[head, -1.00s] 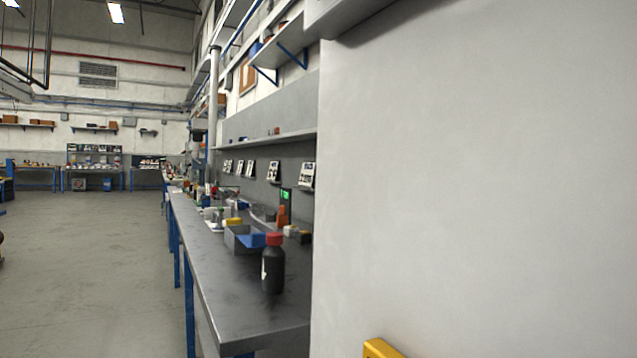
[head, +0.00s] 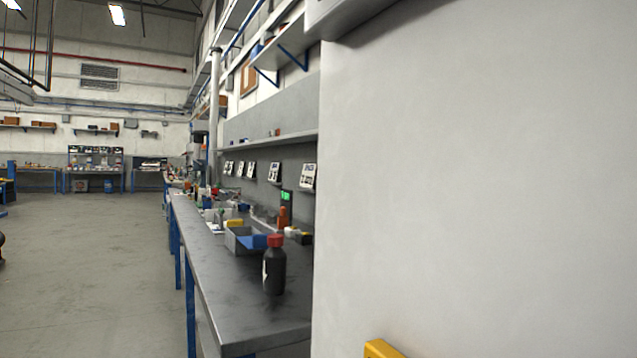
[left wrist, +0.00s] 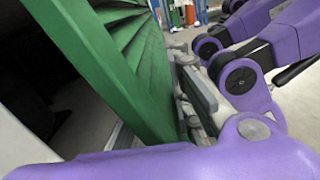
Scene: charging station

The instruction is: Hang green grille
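The green grille (left wrist: 150,75), a frame with slanted slats, fills the upper left middle of the left wrist view, tilted and very close. My left gripper (left wrist: 197,95) has purple links and grey pads at the grille's right edge. It appears shut on that edge, though the near purple link hides part of the contact. A dark opening (left wrist: 70,110) with a pale frame lies left of the grille. The grille's lower end is hidden behind the purple link. Neither gripper nor the grille shows in the head view.
A large pale panel (head: 480,180) fills the right of the head view, with a yellow part (head: 382,348) at its bottom. A long grey workbench (head: 240,310) runs beside it, carrying a black bottle (head: 274,270) and a grey bin (head: 238,242). Open floor (head: 90,270) lies left.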

